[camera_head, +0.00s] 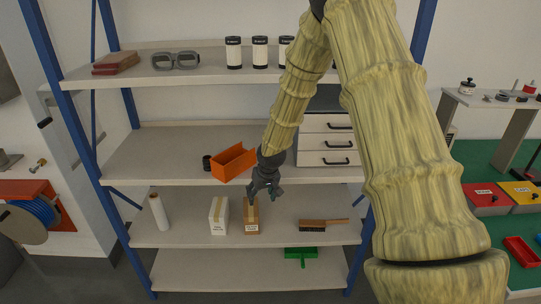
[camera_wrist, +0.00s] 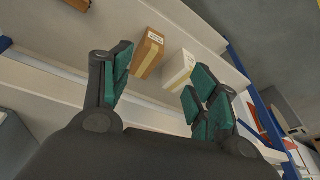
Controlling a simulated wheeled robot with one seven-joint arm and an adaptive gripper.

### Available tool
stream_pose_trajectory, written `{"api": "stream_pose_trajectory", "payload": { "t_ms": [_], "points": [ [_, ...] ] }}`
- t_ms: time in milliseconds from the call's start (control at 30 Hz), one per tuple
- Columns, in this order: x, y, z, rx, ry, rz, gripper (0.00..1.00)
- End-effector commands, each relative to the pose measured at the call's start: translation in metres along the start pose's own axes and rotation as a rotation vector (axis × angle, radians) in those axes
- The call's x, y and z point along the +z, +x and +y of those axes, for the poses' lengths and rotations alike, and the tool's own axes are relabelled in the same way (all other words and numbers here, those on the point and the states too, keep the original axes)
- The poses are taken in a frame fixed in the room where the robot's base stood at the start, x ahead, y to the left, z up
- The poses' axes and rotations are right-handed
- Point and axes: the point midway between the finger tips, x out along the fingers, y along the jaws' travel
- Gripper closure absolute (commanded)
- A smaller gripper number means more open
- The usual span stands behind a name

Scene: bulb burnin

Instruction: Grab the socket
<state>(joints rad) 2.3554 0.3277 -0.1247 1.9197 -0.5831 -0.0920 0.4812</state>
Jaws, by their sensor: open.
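No thing that I can clearly identify as the socket shows in either view. A small dark cylindrical thing (camera_head: 207,162) stands on the middle shelf, just left of an orange open bin (camera_head: 234,163); I cannot tell whether it is the socket. The bin's inside is mostly hidden. My gripper (camera_head: 265,193) hangs at the front of the shelf unit, right of and below the bin, before the brown box. It is open and empty, with its teal finger pads apart in the wrist view (camera_wrist: 163,78).
A brown box (camera_head: 251,220) and a white box (camera_head: 219,216) stand on the lower shelf; a white roll (camera_head: 159,212) is left of them, a brush (camera_head: 322,225) right. A drawer unit (camera_head: 327,142) fills the middle shelf's right. The middle shelf's left is free.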

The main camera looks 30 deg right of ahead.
Motion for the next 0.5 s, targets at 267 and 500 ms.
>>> {"api": "stream_pose_trajectory", "payload": {
  "t_ms": [267, 500],
  "points": [
    [-0.104, -0.108, 0.055, 0.076, 0.067, 0.087, 0.4],
    [-0.121, -0.121, 0.069, 0.096, 0.083, 0.101, 0.4]
  ]
}}
